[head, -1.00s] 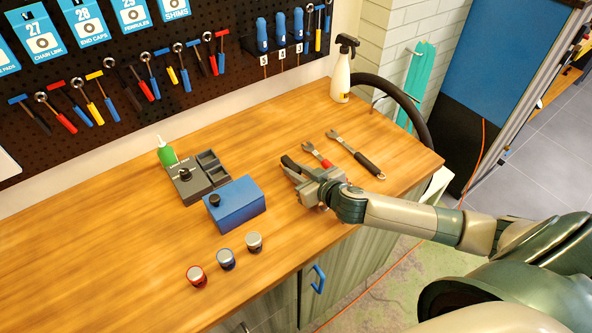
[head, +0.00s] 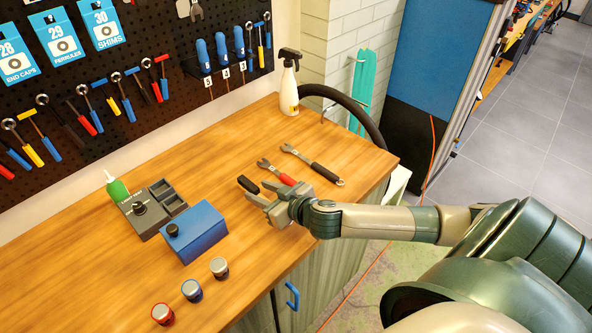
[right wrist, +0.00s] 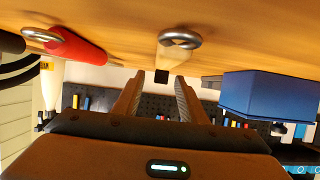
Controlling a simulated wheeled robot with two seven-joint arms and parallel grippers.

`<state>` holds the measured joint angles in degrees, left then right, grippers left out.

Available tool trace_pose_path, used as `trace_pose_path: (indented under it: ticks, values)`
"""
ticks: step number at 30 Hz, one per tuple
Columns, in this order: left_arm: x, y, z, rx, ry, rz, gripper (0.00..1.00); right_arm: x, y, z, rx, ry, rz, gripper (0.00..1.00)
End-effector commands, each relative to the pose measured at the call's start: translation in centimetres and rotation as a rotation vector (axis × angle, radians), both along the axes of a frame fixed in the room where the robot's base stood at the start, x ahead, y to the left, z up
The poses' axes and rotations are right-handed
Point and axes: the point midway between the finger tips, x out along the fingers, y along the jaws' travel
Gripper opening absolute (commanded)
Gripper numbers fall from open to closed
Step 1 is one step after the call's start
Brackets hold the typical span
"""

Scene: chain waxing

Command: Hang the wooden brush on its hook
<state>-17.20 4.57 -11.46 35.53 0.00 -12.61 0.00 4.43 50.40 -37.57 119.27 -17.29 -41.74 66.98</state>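I cannot make out a wooden brush or its hook in either view. My right gripper (head: 256,193) is low over the bench, left of the red-handled wrench (head: 275,173). Its fingers are apart with a gap between them, and this also shows in the right wrist view (right wrist: 158,98). A black-handled tool (head: 248,184) lies by the fingertips. In the right wrist view a metal ring end with a dark part (right wrist: 180,39) shows at the gap; I cannot tell whether the fingers touch it. My left gripper is out of view.
The wooden bench (head: 110,245) holds a blue box (head: 198,235), a grey tray unit (head: 143,212), a green bottle (head: 117,188), small knobbed jars (head: 192,290), a black-handled wrench (head: 312,166) and a spray bottle (head: 288,90). A pegboard (head: 140,40) with hanging tools stands behind.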

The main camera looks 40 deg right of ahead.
Motion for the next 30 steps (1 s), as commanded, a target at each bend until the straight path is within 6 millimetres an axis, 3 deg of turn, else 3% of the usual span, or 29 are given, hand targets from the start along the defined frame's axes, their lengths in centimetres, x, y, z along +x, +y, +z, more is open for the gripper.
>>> trace_pose_path:
  ticks: [4,22,30]
  values:
    - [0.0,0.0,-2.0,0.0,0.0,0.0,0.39,-2.2,-0.6,0.3,0.0,0.002,0.002,0.38]
    - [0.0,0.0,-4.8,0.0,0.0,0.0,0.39,-10.2,-1.7,4.0,-0.001,0.002,0.001,0.38]
    - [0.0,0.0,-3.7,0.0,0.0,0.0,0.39,-12.2,-2.0,5.2,0.001,0.003,0.0,0.38]
